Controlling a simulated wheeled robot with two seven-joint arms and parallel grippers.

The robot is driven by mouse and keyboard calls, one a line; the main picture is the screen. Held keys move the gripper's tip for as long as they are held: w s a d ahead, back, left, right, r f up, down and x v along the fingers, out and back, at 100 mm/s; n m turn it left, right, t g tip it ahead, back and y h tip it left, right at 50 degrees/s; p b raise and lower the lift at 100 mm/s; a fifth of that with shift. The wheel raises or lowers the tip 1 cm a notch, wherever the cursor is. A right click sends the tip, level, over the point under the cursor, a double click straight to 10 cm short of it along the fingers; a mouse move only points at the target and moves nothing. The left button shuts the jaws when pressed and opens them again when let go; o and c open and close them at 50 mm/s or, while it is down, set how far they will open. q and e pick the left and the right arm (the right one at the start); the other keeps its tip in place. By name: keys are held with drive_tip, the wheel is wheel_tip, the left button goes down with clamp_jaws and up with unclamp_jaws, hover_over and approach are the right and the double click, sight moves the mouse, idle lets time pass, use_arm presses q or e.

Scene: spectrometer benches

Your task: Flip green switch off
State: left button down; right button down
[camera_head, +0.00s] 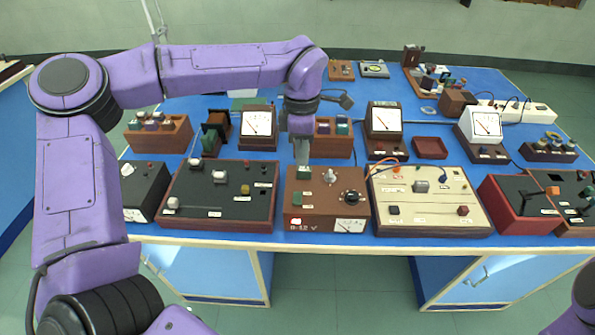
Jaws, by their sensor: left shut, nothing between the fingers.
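A brown power-supply box (327,213) stands at the front middle of the blue bench. A small green part (304,173), which looks like the green switch, sits at the box's upper left. Its on or off position is too small to tell. My left gripper (303,162) points down right above this green part, with its fingers together and nothing held. I cannot tell whether the tips touch it. A second small green piece (301,204) shows lower on the box face. My right gripper is out of view; only a bit of my right arm shows at the lower right.
The box also bears a silver knob (329,177), a black dial (351,198) and a meter (349,225). A dark panel (240,199) stands close on its left, a cream panel (440,205) on its right. White meters and wooden blocks stand behind.

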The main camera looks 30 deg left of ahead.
sight(299, 200)
use_arm(q)
drive_tip(key=shift+a+r, duration=0.25)
drive_tip(key=shift+r, duration=0.35)
drive_tip(key=shift+a+r, duration=0.2)
drive_tip(key=shift+r, duration=0.4)
drive_tip(key=shift+w+f, duration=0.1)
drive_tip(key=f+p, duration=0.1)
drive_tip(key=f, duration=0.3)
drive_tip(key=s+f+p, duration=0.1)
drive_tip(key=f, duration=0.4)
drive_tip(key=d+f, duration=0.1)
drive_tip(key=f, duration=0.4)
drive_tip(key=shift+s+p, duration=0.35)
drive_tip(key=shift+p, duration=0.05)
